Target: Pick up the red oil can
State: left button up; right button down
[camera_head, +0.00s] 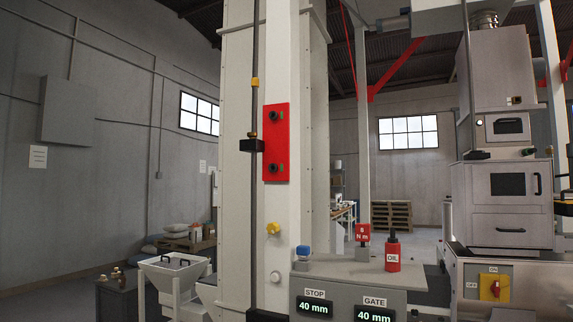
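The red oil can (392,257) stands upright on the grey top of a control console (345,274). It has a dark spout and a white label reading OIL. Nothing touches it from above. Neither of my grippers shows in the head view.
Left of the can on the console are a red block (362,233) marked 8 N m on a grey stand and a blue-topped item (304,251). A tall pale column (282,150) with a red plate (276,142) rises at the left. A grey machine (503,190) stands at the right.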

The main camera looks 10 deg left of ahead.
aim_at(392, 257)
jog(key=i+j+z, duration=0.1)
jog(key=i+j, duration=0.3)
jog(key=j, duration=0.25)
jog(key=i+j+z, duration=0.15)
jog(key=i+j, duration=0.25)
jog(key=j, duration=0.25)
jog(key=i+j+z, duration=0.15)
jog(key=j, duration=0.2)
jog(key=i+j, duration=0.2)
jog(key=j, duration=0.15)
jog(key=i+z, duration=0.05)
